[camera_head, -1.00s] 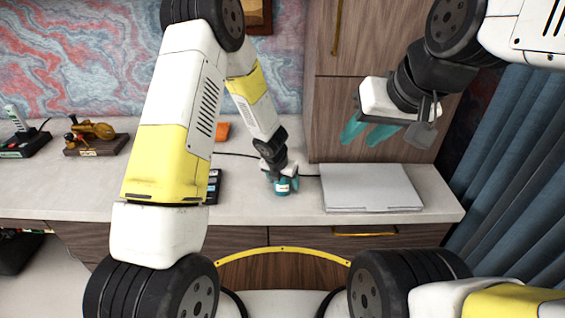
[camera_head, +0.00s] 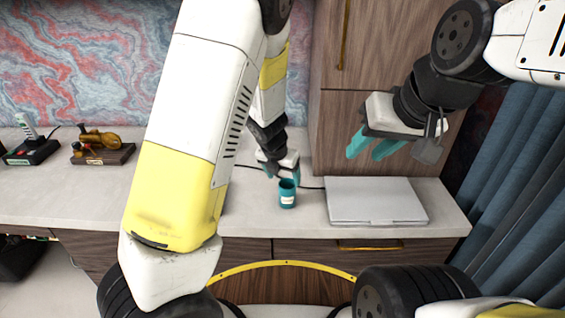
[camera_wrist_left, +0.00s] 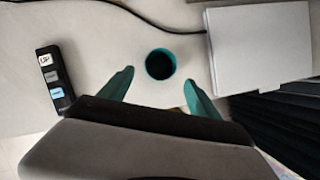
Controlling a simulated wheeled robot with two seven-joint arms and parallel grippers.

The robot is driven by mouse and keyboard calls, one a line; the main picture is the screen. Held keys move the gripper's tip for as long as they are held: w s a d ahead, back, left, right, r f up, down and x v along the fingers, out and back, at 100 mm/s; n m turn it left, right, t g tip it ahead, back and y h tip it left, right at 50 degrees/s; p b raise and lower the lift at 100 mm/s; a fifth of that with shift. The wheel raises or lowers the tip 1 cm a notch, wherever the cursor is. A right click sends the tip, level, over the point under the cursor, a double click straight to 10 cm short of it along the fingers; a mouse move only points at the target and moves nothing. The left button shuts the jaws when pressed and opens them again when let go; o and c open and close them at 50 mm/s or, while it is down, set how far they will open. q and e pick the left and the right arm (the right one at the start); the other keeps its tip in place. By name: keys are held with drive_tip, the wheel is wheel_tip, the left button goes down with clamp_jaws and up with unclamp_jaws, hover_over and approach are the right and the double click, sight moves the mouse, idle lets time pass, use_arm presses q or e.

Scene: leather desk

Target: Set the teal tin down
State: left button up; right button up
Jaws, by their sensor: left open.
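The teal tin (camera_head: 287,194) stands upright on the desk (camera_head: 250,214), near its front edge and left of the closed laptop. It has a pale label and an open, dark top. In the left wrist view the tin (camera_wrist_left: 160,64) stands just beyond the fingertips. My right gripper (camera_head: 368,148) hangs in the air at the right, above the laptop, with two teal fingers apart and empty.
A closed silver laptop (camera_head: 375,201) lies right of the tin. A black device with labelled buttons (camera_wrist_left: 54,76) lies to the left. A black cable (camera_wrist_left: 150,22) runs behind the tin.

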use_arm(q)
drive_tip(key=a+r+n+t+y, duration=0.1)
drive_tip(key=a+r+n+t, duration=0.1)
drive_tip(key=a+r+n, duration=0.6)
drive_tip(key=a+r+n+t, duration=0.3)
drive_tip(key=a+r+n, duration=0.1)
drive_tip(key=r+n, duration=0.7)
drive_tip(key=s+a+r+n+g+y, duration=0.1)
drive_tip(key=s+a+r+n, duration=0.2)
drive_tip(key=s+a+n, duration=0.35)
drive_tip(key=s+d+r+n+g+h, duration=0.1)
drive_tip(key=s+d+n, duration=0.1)
drive_tip(key=s+n, duration=0.5)
drive_tip(key=s+d+r+n+h, duration=0.1)
drive_tip(key=s+d+r+n, duration=0.1)
drive_tip(key=s+n, duration=0.5)
drive_tip(key=s+d, duration=0.1)
drive_tip(key=s, duration=0.2)
drive_tip(key=shift+d+g, duration=0.3)
drive_tip(key=shift+g, duration=0.1)
drive_tip(key=shift+r+n, duration=0.1)
drive_tip(key=shift+n, duration=0.15)
